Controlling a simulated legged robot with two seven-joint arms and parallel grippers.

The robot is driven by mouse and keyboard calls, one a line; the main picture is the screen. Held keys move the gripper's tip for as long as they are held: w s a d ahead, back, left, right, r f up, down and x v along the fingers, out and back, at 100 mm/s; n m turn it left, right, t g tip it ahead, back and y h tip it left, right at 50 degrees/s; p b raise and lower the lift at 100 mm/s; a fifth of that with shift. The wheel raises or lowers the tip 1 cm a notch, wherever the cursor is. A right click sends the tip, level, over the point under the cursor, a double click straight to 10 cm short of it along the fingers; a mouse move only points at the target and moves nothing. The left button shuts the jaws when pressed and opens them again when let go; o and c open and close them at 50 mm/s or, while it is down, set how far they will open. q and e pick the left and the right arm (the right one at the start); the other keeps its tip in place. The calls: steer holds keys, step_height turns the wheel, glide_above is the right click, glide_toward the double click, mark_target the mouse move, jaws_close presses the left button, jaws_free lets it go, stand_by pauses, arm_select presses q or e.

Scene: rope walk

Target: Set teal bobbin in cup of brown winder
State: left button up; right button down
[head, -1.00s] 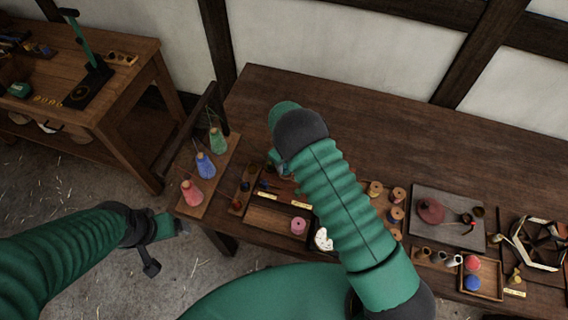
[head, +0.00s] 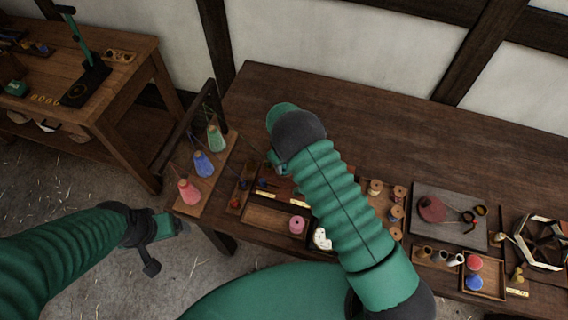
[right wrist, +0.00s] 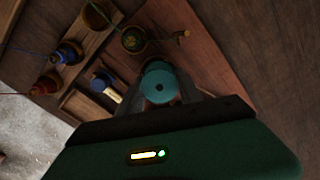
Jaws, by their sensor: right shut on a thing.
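The teal bobbin (right wrist: 159,86) is held between the fingertips of my right gripper (right wrist: 158,98), its round end with a dark centre hole facing the camera. Just beyond it in the right wrist view is a round brown-rimmed cup with a dark green inside and a short handle-like piece at its right; it looks like the brown winder (right wrist: 134,40). Whether bobbin and cup touch, or the height between them, I cannot tell. In the head view my right arm covers the bobbin and winder. My left gripper (head: 165,228) hangs over the floor, off the table; its jaws are unclear.
A board (head: 212,178) with red, blue and green thread cones stands left. Beside the winder are smaller thread-bearing pieces (right wrist: 68,52) and a tray with a blue bobbin (right wrist: 102,83). A pink bobbin (head: 297,225) lies nearer me. The back of the table (head: 380,120) is clear.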

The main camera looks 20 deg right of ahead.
steer(key=shift+d, duration=0.15)
steer(key=shift+s+f, duration=0.15)
arm_select(q)
steer(key=shift+s+d, duration=0.1)
steer(key=shift+d, duration=0.3)
steer(key=shift+f, duration=0.1)
arm_select(e)
steer(key=c, duration=0.7)
jaws_free()
steer(key=shift+a, duration=0.2)
arm_select(q)
steer(key=shift+a, duration=0.25)
steer(key=shift+d, duration=0.15)
arm_select(e)
steer(key=o, duration=0.4)
steer(key=shift+d, duration=0.15)
